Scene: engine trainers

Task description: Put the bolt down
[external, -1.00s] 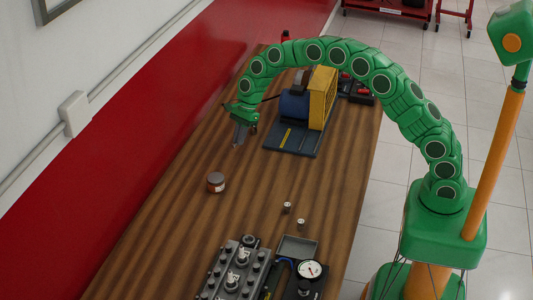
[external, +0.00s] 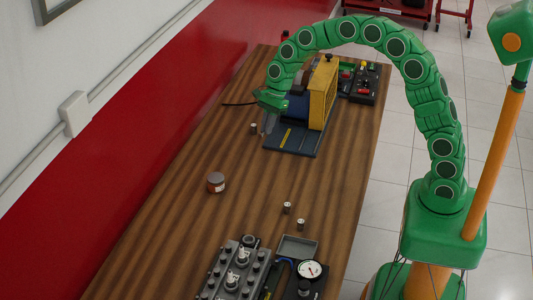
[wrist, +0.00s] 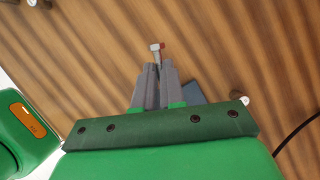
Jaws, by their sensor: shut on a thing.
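The bolt (wrist: 155,48) shows in the wrist view as a small pale piece with a wider head, standing out past my fingertips. A small red patch lies beside its head; I cannot tell whether it is part of the bolt. My gripper (wrist: 158,70) is shut on the bolt, with the two grey fingers close together. In the external view my gripper (external: 267,128) points down over the wooden table (external: 180,225), at the left edge of the blue engine base plate (external: 290,142). The bolt is too small to make out there, and its height above the table is unclear.
A small metal cylinder (external: 254,128) stands just left of my gripper. The engine trainer with its yellow panel (external: 321,95) is close on the right. A brown jar (external: 216,183) and two small cylinders (external: 287,208) stand nearer. Bare wood lies between.

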